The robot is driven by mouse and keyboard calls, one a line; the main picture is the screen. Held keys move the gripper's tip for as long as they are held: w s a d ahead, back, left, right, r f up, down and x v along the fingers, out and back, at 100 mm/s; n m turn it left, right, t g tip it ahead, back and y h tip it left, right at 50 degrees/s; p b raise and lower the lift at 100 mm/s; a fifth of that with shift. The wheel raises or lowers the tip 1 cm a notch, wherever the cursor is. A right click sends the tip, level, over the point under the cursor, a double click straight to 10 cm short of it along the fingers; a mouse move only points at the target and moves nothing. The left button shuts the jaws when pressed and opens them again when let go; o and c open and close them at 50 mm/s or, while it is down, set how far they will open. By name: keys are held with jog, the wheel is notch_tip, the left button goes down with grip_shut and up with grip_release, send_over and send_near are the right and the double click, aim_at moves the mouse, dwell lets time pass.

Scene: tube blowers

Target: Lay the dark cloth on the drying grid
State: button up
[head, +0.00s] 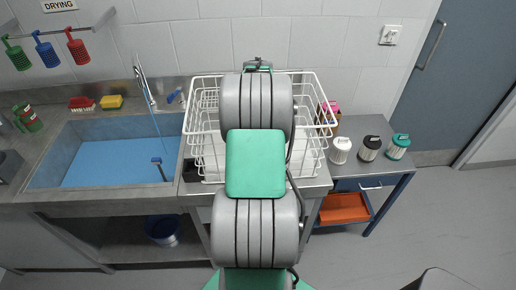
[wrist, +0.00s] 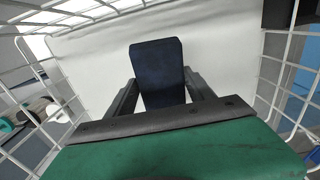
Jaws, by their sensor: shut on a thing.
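A dark navy cloth (wrist: 157,62) shows in the wrist view as a folded, flat-looking piece. My gripper (wrist: 163,88) is shut on it, with one dark finger on each side. Pale wire walls stand to the left and right of the cloth, and a plain whitish surface lies behind it. In the head view my arm reaches over a white wire basket-like rack (head: 205,133) on the counter and hides its middle. My gripper and the cloth are hidden there. I cannot tell whether the cloth touches the rack.
A sink (head: 110,155) with a tap is on the left. A "DRYING" sign (head: 59,5) and a rail with hanging coloured holders are at upper left. A door (head: 435,75) is at right; floor there is clear.

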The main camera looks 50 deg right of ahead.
notch_tip(320, 180, down, 5)
jog(key=shift+r+p, duration=0.2)
jog(key=shift+p, duration=0.35)
jog(key=o, duration=1.8)
